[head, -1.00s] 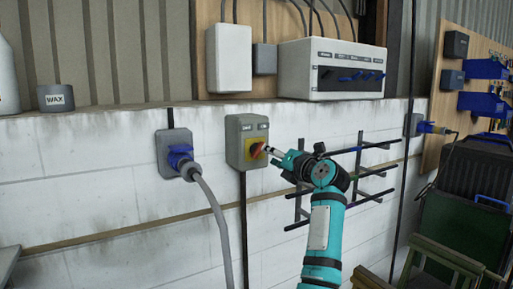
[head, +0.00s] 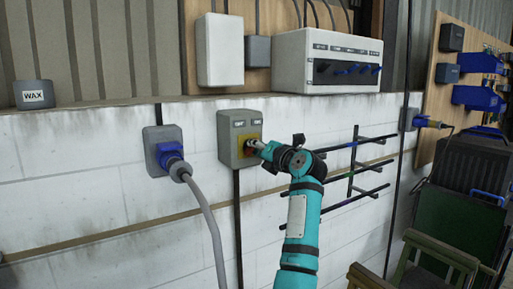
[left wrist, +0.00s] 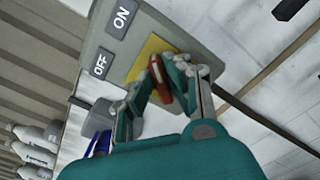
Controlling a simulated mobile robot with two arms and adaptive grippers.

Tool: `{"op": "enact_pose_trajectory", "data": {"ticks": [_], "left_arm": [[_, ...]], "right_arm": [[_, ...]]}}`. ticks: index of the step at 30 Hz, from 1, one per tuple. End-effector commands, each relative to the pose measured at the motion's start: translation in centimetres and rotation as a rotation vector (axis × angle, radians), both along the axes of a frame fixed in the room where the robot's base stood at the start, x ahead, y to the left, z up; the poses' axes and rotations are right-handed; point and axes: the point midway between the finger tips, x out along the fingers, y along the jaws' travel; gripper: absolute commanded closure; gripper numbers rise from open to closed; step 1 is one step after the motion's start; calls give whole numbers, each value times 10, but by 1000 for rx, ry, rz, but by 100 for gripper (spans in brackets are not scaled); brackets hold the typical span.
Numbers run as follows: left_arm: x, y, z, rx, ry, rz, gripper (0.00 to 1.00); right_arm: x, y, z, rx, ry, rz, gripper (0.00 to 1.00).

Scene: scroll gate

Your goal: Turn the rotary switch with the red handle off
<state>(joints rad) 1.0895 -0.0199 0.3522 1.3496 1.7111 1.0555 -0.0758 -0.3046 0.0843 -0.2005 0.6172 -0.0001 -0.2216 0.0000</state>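The rotary switch is a grey box (head: 228,146) on the white brick wall, with OFF and ON labels at its top. Its yellow plate (left wrist: 145,62) carries the red handle (left wrist: 158,77), seen between my fingers in the left wrist view. My left gripper (head: 261,147) is at the switch front and hides most of the handle in the head view. In the left wrist view the fingers (left wrist: 163,76) stand on both sides of the red handle and appear closed on it. The handle's exact angle is hard to tell. My right gripper is not in view.
A blue plug with a grey cable (head: 172,160) sits in a socket left of the switch. A dark rack with bars (head: 357,160) is on the wall to the right. A control box (head: 300,80) is above. A green chair (head: 440,255) stands at the lower right.

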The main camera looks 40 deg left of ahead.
Motion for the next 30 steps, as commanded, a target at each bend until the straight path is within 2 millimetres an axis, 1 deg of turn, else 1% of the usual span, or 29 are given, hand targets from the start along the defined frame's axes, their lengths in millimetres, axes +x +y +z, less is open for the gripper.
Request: {"op": "enact_pose_trajectory", "data": {"ticks": [8, 14, 20, 30], "left_arm": [[0, 0, 0, -1, -2, -1, 100], [0, 0, -2, -11, -37, 0, 100], [0, 0, -4, -40, -137, -2, 100], [-3, 1, -4, -124, -427, -1, 100]], "right_arm": [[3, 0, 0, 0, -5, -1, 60], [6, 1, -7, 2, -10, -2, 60], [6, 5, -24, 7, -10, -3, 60], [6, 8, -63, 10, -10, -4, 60]]}}
